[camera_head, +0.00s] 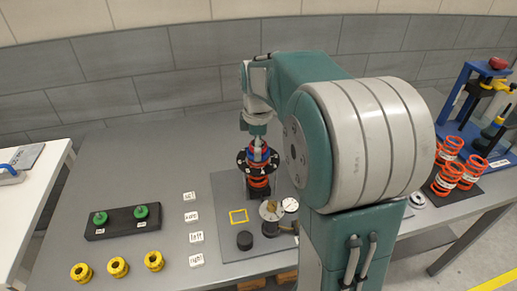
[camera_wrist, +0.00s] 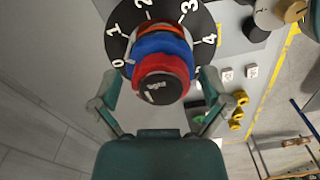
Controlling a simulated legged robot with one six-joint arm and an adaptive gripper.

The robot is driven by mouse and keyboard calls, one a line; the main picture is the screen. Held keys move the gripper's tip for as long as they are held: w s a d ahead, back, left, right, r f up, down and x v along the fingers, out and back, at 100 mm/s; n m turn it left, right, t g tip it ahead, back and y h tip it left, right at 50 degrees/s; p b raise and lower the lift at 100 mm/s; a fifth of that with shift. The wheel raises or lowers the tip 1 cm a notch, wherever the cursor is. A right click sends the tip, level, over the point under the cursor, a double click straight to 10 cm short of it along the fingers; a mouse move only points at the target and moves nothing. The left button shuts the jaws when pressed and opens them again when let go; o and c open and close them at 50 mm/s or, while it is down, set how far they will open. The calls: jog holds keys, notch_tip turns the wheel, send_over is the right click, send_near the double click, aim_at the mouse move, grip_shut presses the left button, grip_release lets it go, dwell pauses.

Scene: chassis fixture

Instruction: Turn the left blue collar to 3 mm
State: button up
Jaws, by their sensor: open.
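A blue collar (camera_wrist: 160,48) sits on the upright fixture, between a black numbered dial (camera_wrist: 118,48) and a red ring (camera_wrist: 165,72) with a black cap (camera_wrist: 160,90). The dial shows white numbers 0 to 4 around the collar. In the head view the collar (camera_head: 256,155) is small and partly hidden below my wrist. My gripper (camera_wrist: 158,82) is open, with one finger on each side of the red ring and cap. Whether the fingers touch anything is unclear. I see only one blue collar.
A black block (camera_head: 123,222) with two green knobs, several white labels and three yellow rings (camera_head: 117,267) lie left on the grey table. A dial gauge (camera_head: 290,204) stands near the fixture. Orange springs (camera_head: 449,149) and a blue frame (camera_head: 487,65) stand at right.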

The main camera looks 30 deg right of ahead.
jog(key=n, duration=0.7)
jog(key=shift+n, duration=0.4)
